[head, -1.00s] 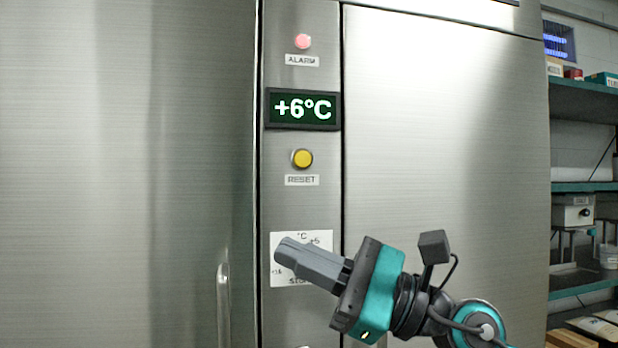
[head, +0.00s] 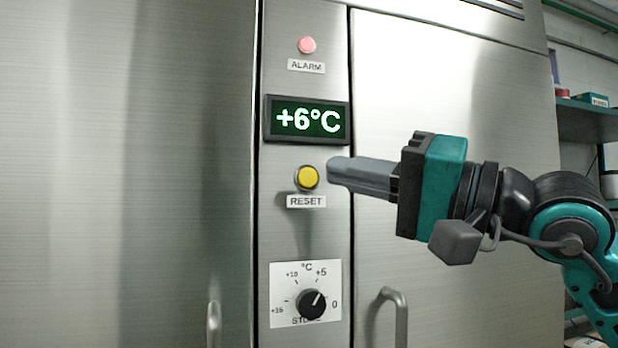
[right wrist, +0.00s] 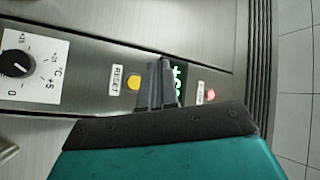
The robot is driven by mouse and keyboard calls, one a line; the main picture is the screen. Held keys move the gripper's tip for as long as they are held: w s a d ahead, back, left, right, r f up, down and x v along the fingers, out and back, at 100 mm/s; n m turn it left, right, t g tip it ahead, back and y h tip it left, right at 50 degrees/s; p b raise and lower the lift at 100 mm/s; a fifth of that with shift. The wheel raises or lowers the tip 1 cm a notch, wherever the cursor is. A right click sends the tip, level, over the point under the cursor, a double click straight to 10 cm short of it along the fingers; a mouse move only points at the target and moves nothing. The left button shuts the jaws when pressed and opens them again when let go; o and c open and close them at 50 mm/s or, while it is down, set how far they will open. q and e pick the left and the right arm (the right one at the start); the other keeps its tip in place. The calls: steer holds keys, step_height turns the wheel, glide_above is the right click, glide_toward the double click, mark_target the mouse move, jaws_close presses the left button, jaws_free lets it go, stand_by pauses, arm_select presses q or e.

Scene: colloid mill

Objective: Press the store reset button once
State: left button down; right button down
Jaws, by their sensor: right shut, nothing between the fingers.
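The yellow reset button (head: 307,178) sits on a steel panel strip, above a RESET label (head: 306,201) and below the green +6°C display (head: 307,120). In the right wrist view the button (right wrist: 134,83) shows beside my fingers. My right gripper (head: 332,172) is shut and empty, its tip just right of the button in the head view. I cannot tell whether there is a gap in depth between tip and panel. It also shows in the right wrist view (right wrist: 158,68), partly covering the display. My left gripper is not in view.
A pink alarm light (head: 307,45) is above the display. A black store dial (head: 311,304) on a white scale plate is below. Door handles (head: 392,318) stick out low on both sides. Shelving (head: 585,120) stands at far right.

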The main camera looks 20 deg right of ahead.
mark_target(308, 177)
steer(key=shift+w, duration=0.1)
steer(key=w+p, duration=0.3)
steer(key=w, duration=0.5)
steer(key=shift+w+a, duration=0.2)
steer(key=shift+w, duration=0.1)
stand_by(1.5)
steer(key=shift+w, duration=0.1)
steer(key=shift+w, duration=0.35)
